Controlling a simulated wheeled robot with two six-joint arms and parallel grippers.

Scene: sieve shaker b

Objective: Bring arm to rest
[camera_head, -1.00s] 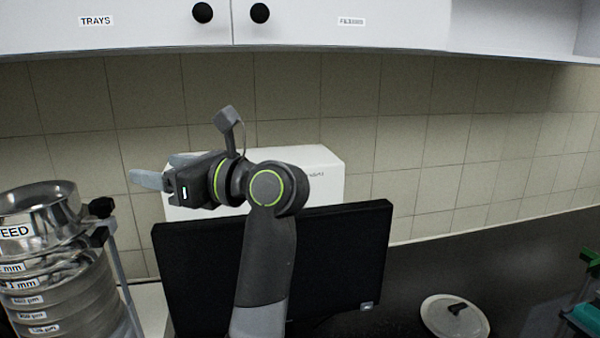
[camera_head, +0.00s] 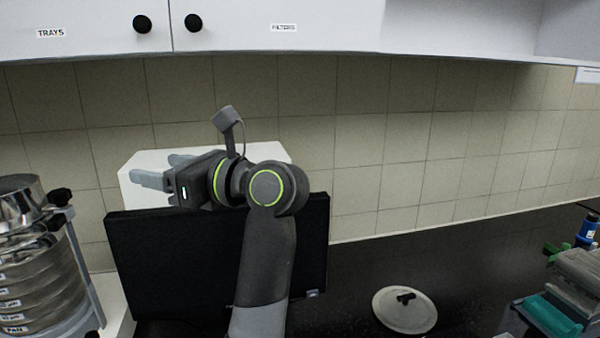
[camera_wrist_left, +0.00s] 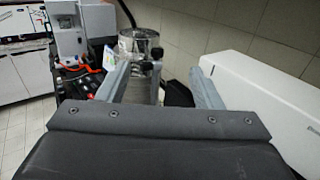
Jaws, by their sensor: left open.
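My left gripper (camera_head: 160,172) is raised in front of the white box and above the black monitor in the head view, its fingers pointing left. In the left wrist view the two grey fingers (camera_wrist_left: 158,85) stand wide apart with nothing between them held. The metal sieve stack (camera_head: 38,262) stands at the left edge of the head view, apart from the gripper. It also shows beyond the fingers in the left wrist view (camera_wrist_left: 140,48). My right gripper is not in view.
A black monitor (camera_head: 170,262) stands behind my arm, with a white box (camera_head: 135,190) behind it. A round pale lid (camera_head: 405,318) lies on the dark counter (camera_head: 375,260). Green and grey items (camera_head: 545,312) are at the lower right. White cabinets (camera_head: 280,28) hang above.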

